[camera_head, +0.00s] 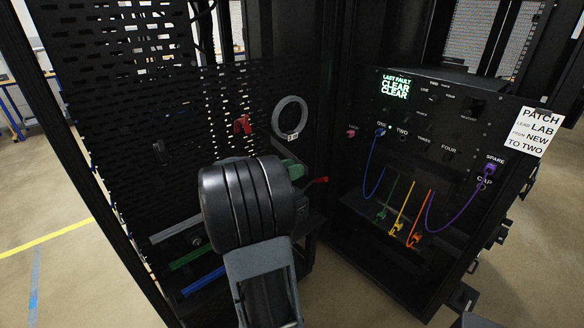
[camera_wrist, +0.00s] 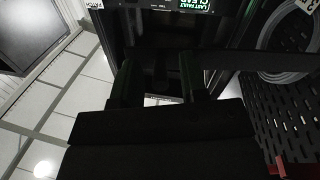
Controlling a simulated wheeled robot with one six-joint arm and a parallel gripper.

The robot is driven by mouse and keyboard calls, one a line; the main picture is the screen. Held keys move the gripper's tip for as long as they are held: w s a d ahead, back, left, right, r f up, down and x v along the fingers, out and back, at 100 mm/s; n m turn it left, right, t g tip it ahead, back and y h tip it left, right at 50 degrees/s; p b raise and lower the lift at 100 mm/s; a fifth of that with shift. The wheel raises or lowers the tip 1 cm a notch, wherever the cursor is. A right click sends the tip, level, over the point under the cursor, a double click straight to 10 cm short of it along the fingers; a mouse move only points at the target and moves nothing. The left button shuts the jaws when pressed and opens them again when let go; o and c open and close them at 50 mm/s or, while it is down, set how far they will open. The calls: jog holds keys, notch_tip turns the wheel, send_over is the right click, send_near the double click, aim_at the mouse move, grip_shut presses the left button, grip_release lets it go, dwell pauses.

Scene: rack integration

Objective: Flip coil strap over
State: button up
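A grey coil (camera_head: 276,110) hangs on the black perforated panel, with a small white tag (camera_head: 293,136) at its lower edge. The coil (camera_wrist: 290,75) also shows at the upper right in the wrist view, partly cut off by the frame. I cannot make out a separate strap on it. My gripper (camera_wrist: 158,82) shows two dark fingers apart with nothing seen between them. The coil lies to the right of the fingers in the wrist view, clear of them.
A red part (camera_head: 243,124) is on the panel left of the coil. Coloured rails (camera_head: 190,258) lie low at left. At right stands a black patch unit (camera_head: 425,115) with a lit display (camera_head: 396,86), hanging coloured leads (camera_head: 400,215) and a white sign (camera_head: 535,131).

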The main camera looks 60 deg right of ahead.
jog(key=shift+c, duration=0.2)
grip_shut()
dwell(0.4)
